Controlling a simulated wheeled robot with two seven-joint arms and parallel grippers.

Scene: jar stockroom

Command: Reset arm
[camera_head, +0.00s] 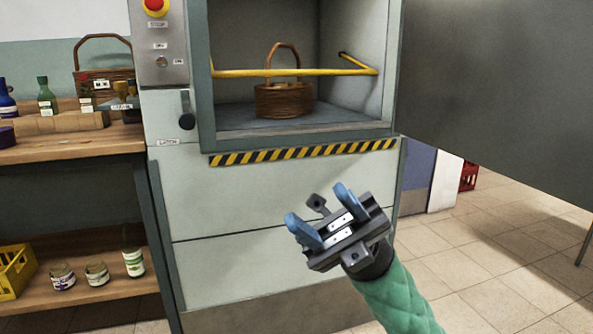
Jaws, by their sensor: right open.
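My right gripper (321,215) is open and empty, its two blue fingers apart and pointing up. It is in the lower middle of the head view, in front of the pale lower panel of a cabinet (220,200). A brown wicker basket (284,101) with a tall handle stands inside the open cabinet compartment, above and behind the gripper and apart from it. My left gripper does not show.
A yellow bar (240,73) runs across the compartment opening. A large grey door (490,90) stands open at the right. At the left a wooden shelf (60,150) holds bottles and another basket; jars and a yellow crate (14,270) sit below. The tiled floor at lower right is clear.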

